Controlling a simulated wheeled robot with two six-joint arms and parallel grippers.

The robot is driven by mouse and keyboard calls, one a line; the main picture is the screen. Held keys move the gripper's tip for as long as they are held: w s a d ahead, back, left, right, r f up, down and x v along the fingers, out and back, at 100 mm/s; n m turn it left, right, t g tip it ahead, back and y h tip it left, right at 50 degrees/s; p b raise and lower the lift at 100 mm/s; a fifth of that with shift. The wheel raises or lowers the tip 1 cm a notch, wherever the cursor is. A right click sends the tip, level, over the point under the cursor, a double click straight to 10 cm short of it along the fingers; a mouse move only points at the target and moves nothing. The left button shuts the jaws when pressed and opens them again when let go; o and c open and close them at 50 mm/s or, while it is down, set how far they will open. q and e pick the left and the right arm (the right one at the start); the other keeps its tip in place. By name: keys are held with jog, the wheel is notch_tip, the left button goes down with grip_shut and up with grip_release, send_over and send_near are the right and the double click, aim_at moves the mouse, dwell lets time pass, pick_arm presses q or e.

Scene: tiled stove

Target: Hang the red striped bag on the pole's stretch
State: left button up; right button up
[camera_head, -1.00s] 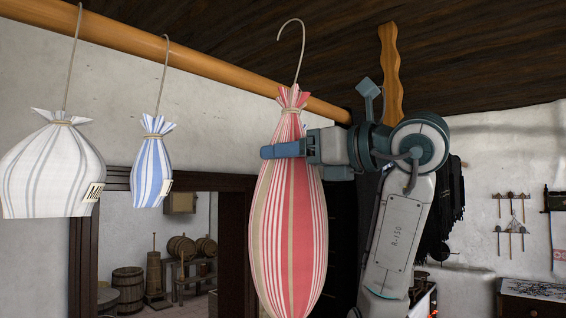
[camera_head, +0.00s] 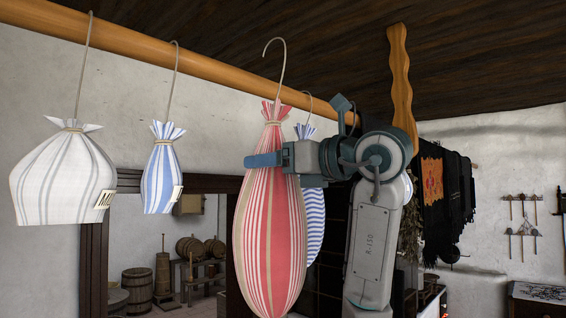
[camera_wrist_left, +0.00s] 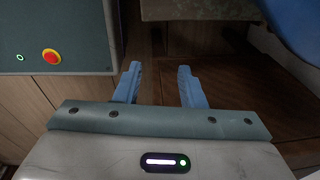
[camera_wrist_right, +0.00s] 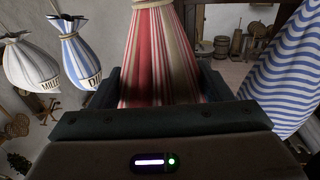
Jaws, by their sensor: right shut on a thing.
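The red striped bag (camera_head: 270,235) hangs upright with a wire hook (camera_head: 282,65) rising from its tied neck. My right gripper (camera_head: 264,160) is shut on the bag just below its neck; the bag also fills the middle of the right wrist view (camera_wrist_right: 158,55). The wooden pole (camera_head: 210,72) runs from upper left toward the right, behind the bag in the head view. The hook's top shows above the pole's line; I cannot tell that it touches the pole. My left gripper (camera_wrist_left: 160,88) is open and empty in the left wrist view.
A white striped bag (camera_head: 62,178) and a small blue striped bag (camera_head: 162,175) hang from the pole at left. Another blue wavy-striped bag (camera_head: 314,225) hangs just behind the red one, close to my right arm. A wavy wooden post (camera_head: 400,85) hangs from the ceiling.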

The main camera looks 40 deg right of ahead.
jog(key=w+f, duration=0.2)
jog(key=w, duration=0.7)
jog(key=shift+a+f+b, duration=0.3)
dwell(0.8)
jog(key=shift+w, duration=0.1)
dwell(0.3)
